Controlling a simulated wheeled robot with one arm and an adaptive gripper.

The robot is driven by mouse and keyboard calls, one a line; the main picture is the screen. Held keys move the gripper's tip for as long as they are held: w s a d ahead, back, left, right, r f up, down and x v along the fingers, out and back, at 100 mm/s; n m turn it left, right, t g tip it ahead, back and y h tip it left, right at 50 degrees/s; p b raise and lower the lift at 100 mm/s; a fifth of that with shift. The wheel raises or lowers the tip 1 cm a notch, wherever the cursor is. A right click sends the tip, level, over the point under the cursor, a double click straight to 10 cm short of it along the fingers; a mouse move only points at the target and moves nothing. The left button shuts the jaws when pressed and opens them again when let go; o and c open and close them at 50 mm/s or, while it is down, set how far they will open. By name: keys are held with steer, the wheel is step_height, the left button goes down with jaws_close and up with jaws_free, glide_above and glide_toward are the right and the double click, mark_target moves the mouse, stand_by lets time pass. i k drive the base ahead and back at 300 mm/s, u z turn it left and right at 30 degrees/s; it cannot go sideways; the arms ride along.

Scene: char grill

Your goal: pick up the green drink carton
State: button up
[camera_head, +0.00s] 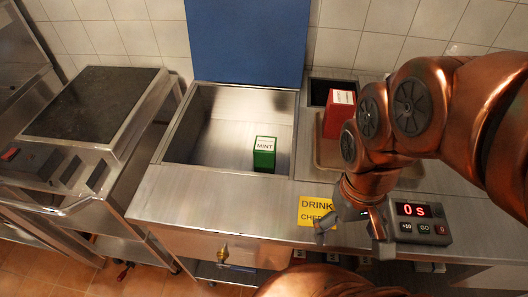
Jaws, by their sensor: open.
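The green drink carton (264,160), with a white top reading MINT, stands upright in the right part of an open steel basin (185,137). My gripper (330,228) is to the right of and nearer than the carton, over the counter front by the yellow label. It is apart from the carton and appears empty. My copper arm comes in from the right and hides part of the counter there.
A red carton (335,120) stands on a tray at the right, partly behind my arm. A timer reading 0s (412,210) is at the counter's front right. A blue panel (245,40) rises behind the basin. A dark-topped grill (90,100) stands left.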

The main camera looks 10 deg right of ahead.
mark_target(265, 150)
steer(key=k, duration=1)
steer(key=u, duration=2.25)
steer(key=i, duration=1.4)
steer(key=z, duration=1.6)
steer(key=i, duration=0.55)
